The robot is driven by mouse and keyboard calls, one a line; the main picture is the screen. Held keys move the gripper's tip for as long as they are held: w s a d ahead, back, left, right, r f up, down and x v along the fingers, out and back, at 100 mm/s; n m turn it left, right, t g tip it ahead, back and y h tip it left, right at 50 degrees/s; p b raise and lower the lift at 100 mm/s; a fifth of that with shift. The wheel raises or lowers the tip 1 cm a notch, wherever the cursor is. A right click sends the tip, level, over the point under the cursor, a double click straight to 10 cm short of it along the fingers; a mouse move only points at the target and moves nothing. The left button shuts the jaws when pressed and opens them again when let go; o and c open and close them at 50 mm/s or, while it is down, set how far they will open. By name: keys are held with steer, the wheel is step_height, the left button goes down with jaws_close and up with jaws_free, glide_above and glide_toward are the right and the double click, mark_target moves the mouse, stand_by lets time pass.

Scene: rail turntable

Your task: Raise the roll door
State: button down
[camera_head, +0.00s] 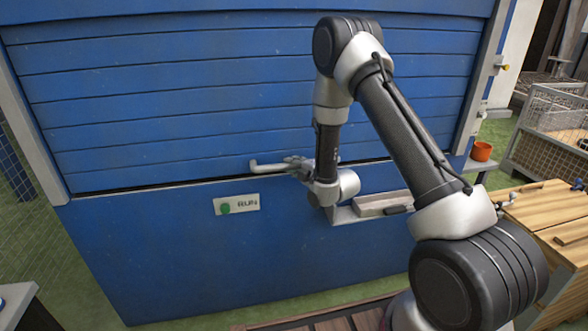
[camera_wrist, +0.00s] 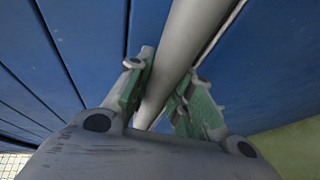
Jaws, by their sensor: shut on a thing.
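The blue roll door (camera_head: 200,100) with horizontal slats fills the upper left and middle of the head view. A thin dark line runs along its bottom edge, above a blue lower panel (camera_head: 170,255). A pale bar handle (camera_head: 262,167) sits at the door's lower edge; its left end shows, and my arm hides its right part. My gripper (camera_head: 300,166) is shut on the door handle. In the wrist view, the handle (camera_wrist: 195,35) passes between the green-padded fingers of my gripper (camera_wrist: 163,92).
A RUN sign (camera_head: 237,204) with a green dot is on the lower panel. A grey ledge (camera_head: 350,212) holds a block beside my wrist. At right are an orange pot (camera_head: 481,151), a wooden crate (camera_head: 555,220) and a wire-mesh bin (camera_head: 550,130). Grey posts flank the door.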

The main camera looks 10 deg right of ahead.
step_height(320, 180, up, 43)
steer(key=shift+r, duration=0.15)
steer(key=c, duration=1.3)
jaws_free()
steer(key=shift+o, duration=0.2)
steer(key=v, duration=1.2)
